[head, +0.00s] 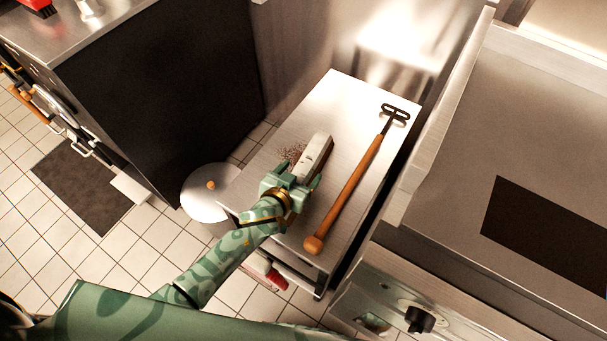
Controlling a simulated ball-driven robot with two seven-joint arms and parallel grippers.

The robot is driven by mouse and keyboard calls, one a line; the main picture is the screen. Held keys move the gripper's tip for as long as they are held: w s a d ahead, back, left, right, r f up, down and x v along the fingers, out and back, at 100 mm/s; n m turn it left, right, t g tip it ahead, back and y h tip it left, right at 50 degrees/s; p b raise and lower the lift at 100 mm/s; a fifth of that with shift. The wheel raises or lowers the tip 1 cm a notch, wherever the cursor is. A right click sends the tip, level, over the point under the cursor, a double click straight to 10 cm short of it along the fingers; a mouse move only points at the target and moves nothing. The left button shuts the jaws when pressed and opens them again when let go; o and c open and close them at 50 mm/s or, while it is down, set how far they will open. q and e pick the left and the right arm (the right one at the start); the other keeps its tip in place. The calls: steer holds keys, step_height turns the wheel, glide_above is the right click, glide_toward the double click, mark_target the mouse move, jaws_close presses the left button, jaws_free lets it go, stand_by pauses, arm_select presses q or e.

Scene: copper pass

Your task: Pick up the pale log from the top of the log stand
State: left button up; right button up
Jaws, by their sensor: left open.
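The pale log (317,152) lies on the steel top of the log stand (335,95), left of a long wooden-handled tool. My left gripper (303,180) is at the near end of the log, with its fingers open around or just above that end. The gripper hides the log's near part, and I cannot tell whether the fingers touch it. My right gripper is not in view.
The tool with a wooden handle (345,195) and dark metal head lies along the stand's right side. Dark crumbs (292,153) lie left of the log. A round-lidded bin (198,200) stands left of the stand. A steel appliance (440,180) rises close on the right.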

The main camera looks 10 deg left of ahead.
arm_select(q)
jaws_close()
steer(key=shift+r, duration=0.1)
